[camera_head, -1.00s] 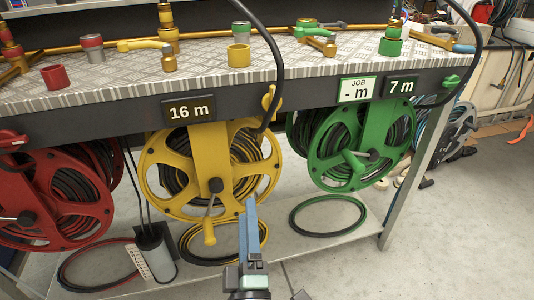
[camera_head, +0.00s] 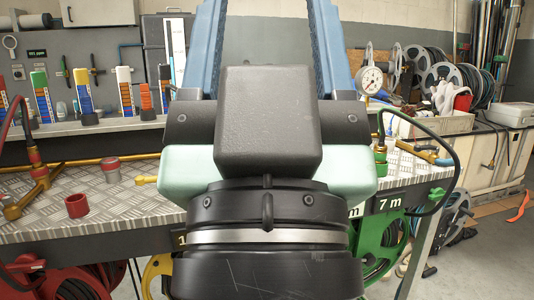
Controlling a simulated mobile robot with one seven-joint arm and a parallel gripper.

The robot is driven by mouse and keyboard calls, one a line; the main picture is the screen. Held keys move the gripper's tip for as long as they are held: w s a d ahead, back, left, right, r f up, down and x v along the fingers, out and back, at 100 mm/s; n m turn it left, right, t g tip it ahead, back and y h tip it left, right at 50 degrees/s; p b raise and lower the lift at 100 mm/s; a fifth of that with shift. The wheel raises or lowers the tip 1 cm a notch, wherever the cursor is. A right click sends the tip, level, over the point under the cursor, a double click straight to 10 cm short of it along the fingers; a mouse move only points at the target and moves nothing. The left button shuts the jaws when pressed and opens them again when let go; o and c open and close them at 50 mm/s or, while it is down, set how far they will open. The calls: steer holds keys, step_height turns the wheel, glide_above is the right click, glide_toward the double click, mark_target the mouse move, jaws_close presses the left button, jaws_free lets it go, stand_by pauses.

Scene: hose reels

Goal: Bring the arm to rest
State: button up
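My gripper (camera_head: 267,35) fills the middle of the head view, raised close to the camera above the bench. Its two blue fingers stand wide apart, pointing up, with nothing seen between them. Their tips run out at the top edge. My dark wrist hides the middle of the bench and most of the yellow reel (camera_head: 154,272). The green reel (camera_head: 385,250) shows partly at the right, under the "7 m" sign (camera_head: 391,204). Part of the red reel (camera_head: 30,275) shows at the lower left.
The metal-topped bench (camera_head: 125,212) carries a red fitting (camera_head: 76,205), brass pipework and a pressure gauge (camera_head: 370,80). A dark hose (camera_head: 455,165) loops at its right end. Colored racks (camera_head: 84,93) stand behind.

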step_height(320, 180, up, 31)
steer(key=p, duration=2.8)
steer(key=shift+p, duration=0.4)
steer(key=shift+f, duration=0.2)
